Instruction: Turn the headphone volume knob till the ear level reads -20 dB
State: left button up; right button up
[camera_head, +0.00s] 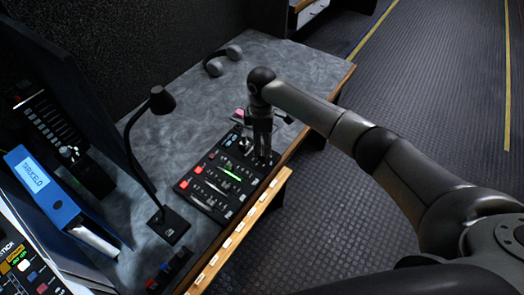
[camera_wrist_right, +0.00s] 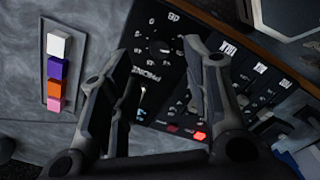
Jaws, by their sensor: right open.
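A black mixer panel (camera_head: 209,201) with red and green lights lies near the desk's front edge. My right gripper (camera_head: 263,158) points down over its far right end. In the right wrist view my right gripper (camera_wrist_right: 157,50) is open, with its two fingers apart over the panel. Between them I see a dark round dial with scale marks (camera_wrist_right: 158,46), an upside-down label that seems to read PHONES (camera_wrist_right: 147,73), and a white pointer line (camera_wrist_right: 143,90). I cannot tell whether a finger touches the knob. The ear level reading is not legible. My left gripper is out of view.
A blue binder (camera_head: 48,190) stands at the left. A small tray holds coloured blocks (camera_wrist_right: 57,72) beside the panel.

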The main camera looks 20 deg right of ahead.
aim_at(262, 154)
notch_tip(262, 154, down, 6)
jog(key=shift+r, duration=0.1)
grip_shut()
dwell(0.5)
